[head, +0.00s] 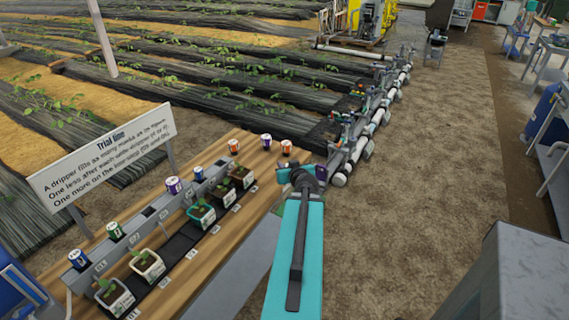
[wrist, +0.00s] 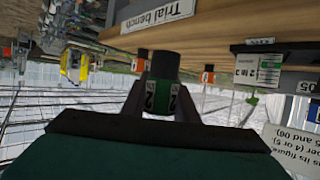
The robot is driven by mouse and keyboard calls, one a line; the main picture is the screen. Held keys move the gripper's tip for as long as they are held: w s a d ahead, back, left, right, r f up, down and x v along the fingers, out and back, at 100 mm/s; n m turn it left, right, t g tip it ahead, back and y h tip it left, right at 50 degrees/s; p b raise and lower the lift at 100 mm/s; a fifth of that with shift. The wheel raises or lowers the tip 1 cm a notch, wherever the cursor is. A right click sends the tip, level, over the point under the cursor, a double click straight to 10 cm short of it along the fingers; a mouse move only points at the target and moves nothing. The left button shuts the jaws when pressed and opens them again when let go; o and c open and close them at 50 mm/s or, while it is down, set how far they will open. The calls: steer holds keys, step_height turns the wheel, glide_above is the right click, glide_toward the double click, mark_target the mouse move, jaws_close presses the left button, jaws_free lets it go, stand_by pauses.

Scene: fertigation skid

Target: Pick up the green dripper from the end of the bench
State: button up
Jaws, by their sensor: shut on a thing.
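My gripper (wrist: 162,98) is shut on the green dripper (wrist: 185,104), which has a dark cap, a green band and a white label with a 2. It sits between the two fingers in the wrist view, in front of the edge of the wooden bench (wrist: 200,42); I cannot tell whether it touches the bench. In the head view my gripper (head: 302,178) is at the far end of the bench (head: 212,243), and the arm hides most of what it holds. Another green-banded dripper (head: 115,231) stands at the near left.
Orange drippers (head: 233,146) and purple drippers (head: 172,186) stand along the bench. Potted seedlings (head: 147,264) line its front side. A sign (head: 105,155) stands behind. White pipes (head: 357,148) run just beyond the bench end. The dirt floor to the right is open.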

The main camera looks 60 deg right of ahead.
steer(key=p, duration=0.1)
steer(key=s+a+p, duration=0.1)
steer(key=p, duration=0.1)
steer(key=shift+s+r, duration=0.2)
steer(key=shift+s, duration=0.1)
steer(key=shift+f, duration=0.1)
stand_by(0.6)
